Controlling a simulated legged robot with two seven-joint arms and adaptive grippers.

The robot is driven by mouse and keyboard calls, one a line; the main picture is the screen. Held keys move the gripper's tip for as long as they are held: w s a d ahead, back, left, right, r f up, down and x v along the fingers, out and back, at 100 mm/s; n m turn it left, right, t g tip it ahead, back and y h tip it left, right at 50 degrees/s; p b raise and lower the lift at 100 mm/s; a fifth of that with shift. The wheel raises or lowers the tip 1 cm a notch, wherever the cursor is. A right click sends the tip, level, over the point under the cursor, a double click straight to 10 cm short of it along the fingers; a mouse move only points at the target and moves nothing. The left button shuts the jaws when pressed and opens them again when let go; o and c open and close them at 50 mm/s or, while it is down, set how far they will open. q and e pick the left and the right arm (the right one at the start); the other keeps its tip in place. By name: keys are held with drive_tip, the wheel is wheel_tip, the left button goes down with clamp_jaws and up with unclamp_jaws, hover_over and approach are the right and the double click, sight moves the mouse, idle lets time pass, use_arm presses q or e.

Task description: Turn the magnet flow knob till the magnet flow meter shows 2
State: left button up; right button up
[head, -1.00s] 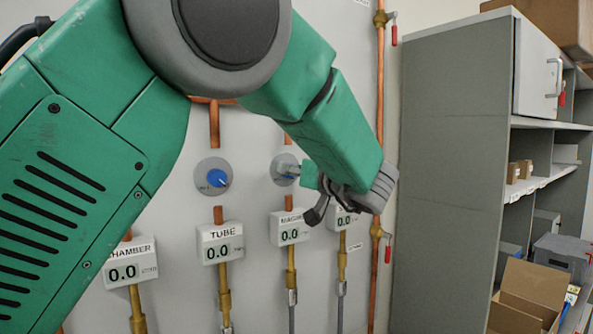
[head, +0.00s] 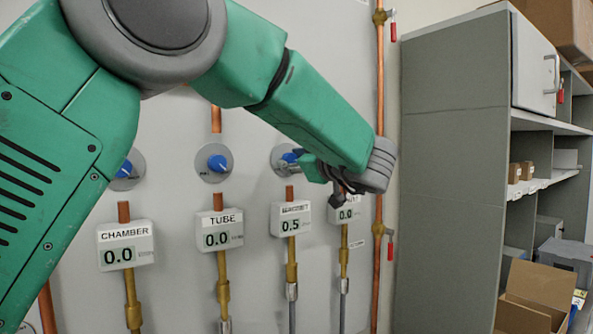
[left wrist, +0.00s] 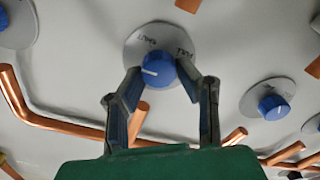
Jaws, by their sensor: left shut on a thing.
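The blue magnet flow knob (head: 290,157) sits on a round grey plate on the wall panel, above the magnet flow meter (head: 291,220). The meter reads 0.5. My left gripper (head: 304,162) reaches the knob from the right, partly covering it. In the left wrist view the knob (left wrist: 157,70) is between the two fingertips of my left gripper (left wrist: 163,76), which is shut on it. Its white mark points left. My right gripper is in neither view.
The chamber meter (head: 125,246) and tube meter (head: 219,230) read 0.0, as does the meter at right (head: 346,213). The tube knob (head: 217,162) is beside the gripped one. A copper pipe (head: 379,110) and grey shelf unit (head: 453,180) stand right of my arm.

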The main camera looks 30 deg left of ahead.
use_arm(q)
drive_tip(key=n+b, duration=0.3)
drive_tip(key=f+n+b, duration=0.1)
drive_tip(key=n+b, duration=0.2)
drive_tip(key=shift+a, duration=0.1)
drive_tip(key=shift+r+n+b, duration=0.15)
drive_tip(key=shift+n+b, duration=0.95)
drive_tip(key=shift+b, duration=0.05)
drive_tip(key=shift+r+n+b, duration=0.15)
drive_tip(key=shift+n+b, duration=0.15)
drive_tip(key=shift+n, duration=0.1)
clamp_jaws()
unclamp_jaws()
